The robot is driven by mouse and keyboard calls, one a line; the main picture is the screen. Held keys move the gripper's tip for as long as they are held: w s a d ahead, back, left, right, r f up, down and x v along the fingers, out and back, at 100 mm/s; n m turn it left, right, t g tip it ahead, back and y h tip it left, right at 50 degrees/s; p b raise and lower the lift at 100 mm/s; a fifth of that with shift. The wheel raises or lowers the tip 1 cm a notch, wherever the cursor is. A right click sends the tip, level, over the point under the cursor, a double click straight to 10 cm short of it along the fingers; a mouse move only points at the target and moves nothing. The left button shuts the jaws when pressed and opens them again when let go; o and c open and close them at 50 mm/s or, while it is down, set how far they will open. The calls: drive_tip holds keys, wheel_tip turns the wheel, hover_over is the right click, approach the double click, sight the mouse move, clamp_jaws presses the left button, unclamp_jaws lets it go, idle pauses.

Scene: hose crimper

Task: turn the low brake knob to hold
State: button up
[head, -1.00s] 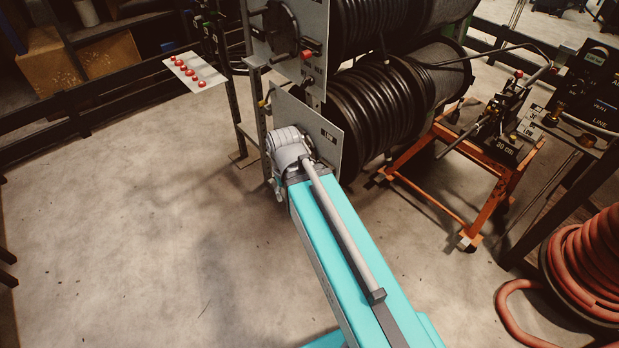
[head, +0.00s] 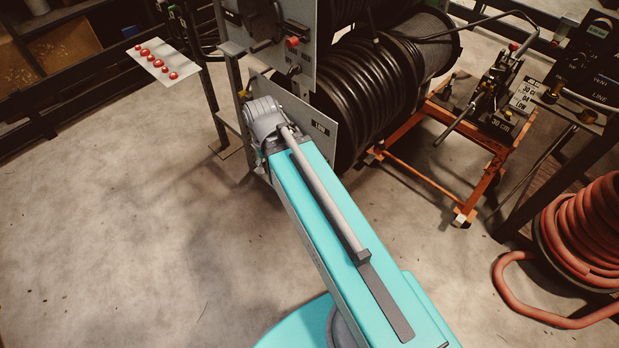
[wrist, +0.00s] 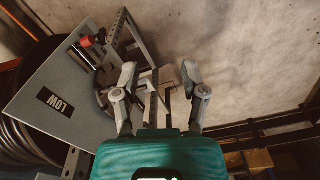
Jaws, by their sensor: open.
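The grey panel labelled LOW (wrist: 45,85) fills the left of the wrist view; in the head view the same LOW panel (head: 322,134) stands in front of the lower black hose reel. A dark round knob (wrist: 104,88) on the panel, which looks like the low brake knob, is partly hidden behind my gripper's left finger. Its setting cannot be read. My gripper (wrist: 160,78) is open and empty, its fingers beside the panel's edge. I cannot tell whether the left finger touches the knob. In the head view my arm hides the gripper and the knob.
A small red-tipped part (wrist: 87,42) stands out from the LOW panel near its upper edge. A metal frame post (head: 229,85) is left of the panels. A plate with red buttons (head: 158,65) is farther left. An orange cart (head: 420,172) stands right; floor at left is clear.

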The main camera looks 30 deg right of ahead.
drive_tip(key=shift+d, duration=0.15)
drive_tip(key=shift+f, duration=0.1)
drive_tip(key=w+d+f+m+h+b, duration=0.2)
drive_tip(key=w+f+m+h+b, duration=0.1)
drive_tip(key=f+b, duration=0.7)
drive_tip(key=w+d+f+m+t+h+b, duration=0.1)
drive_tip(key=w+d+f+m+h+b, duration=0.1)
drive_tip(key=f+h+b, duration=0.4)
drive_tip(key=w+d+f+m+h+b, duration=0.3)
drive_tip(key=f+b, duration=1.2)
drive_tip(key=b, duration=1.3)
drive_tip(key=w+m+h, duration=0.2)
drive_tip(key=w, duration=0.1)
drive_tip(key=shift+w+f+t, duration=0.25)
drive_tip(key=shift+t, duration=0.15)
drive_tip(key=shift+d, duration=0.2)
drive_tip(key=shift+b+x, duration=2.3)
drive_tip(key=shift+x, duration=4.45)
